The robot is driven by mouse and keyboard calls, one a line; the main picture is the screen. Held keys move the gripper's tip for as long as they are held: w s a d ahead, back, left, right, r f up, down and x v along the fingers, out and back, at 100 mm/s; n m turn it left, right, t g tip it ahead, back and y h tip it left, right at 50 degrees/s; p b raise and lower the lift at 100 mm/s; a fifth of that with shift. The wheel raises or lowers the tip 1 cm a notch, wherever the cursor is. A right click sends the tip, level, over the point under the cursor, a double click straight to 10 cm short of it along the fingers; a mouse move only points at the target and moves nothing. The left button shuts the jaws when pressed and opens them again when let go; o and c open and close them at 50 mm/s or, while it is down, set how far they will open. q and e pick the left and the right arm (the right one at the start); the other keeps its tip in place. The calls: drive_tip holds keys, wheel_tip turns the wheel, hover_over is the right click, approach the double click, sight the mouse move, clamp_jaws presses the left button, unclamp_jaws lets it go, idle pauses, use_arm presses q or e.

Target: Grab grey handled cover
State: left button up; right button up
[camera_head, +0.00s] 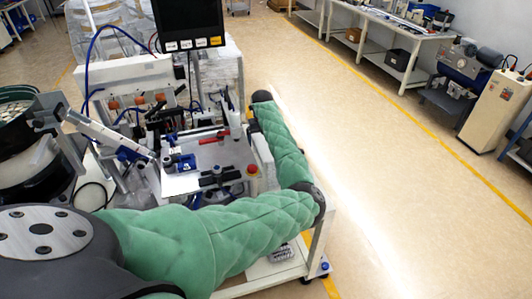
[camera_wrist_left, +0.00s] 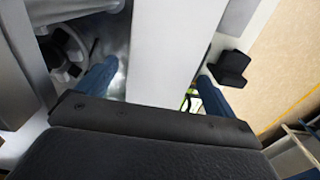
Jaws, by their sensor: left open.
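My left gripper (camera_wrist_left: 157,70) is open in the left wrist view, with its two blue fingers set wide apart. A broad pale grey panel (camera_wrist_left: 163,45) runs between the fingers; whether it is the grey handled cover, and whether the fingers touch it, I cannot tell. No handle shows clearly. In the head view my green left arm crosses the front and bends back along the right side of the workstation; its fingers are not clear there. My right gripper is not in view.
A black block (camera_wrist_left: 232,65) sits just right of the right finger. The workstation table (camera_head: 200,183) carries fixtures and a red emergency button (camera_head: 252,169). A bowl feeder (camera_head: 15,125) stands at the left and a monitor (camera_head: 188,18) at the back. The floor to the right is clear.

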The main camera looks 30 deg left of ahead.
use_arm(q)
drive_tip(key=shift+f, duration=0.55)
drive_tip(key=shift+f, duration=0.1)
idle(0.3)
drive_tip(key=shift+f+b, duration=0.15)
drive_tip(key=shift+b, duration=0.3)
drive_tip(key=c, duration=1.6)
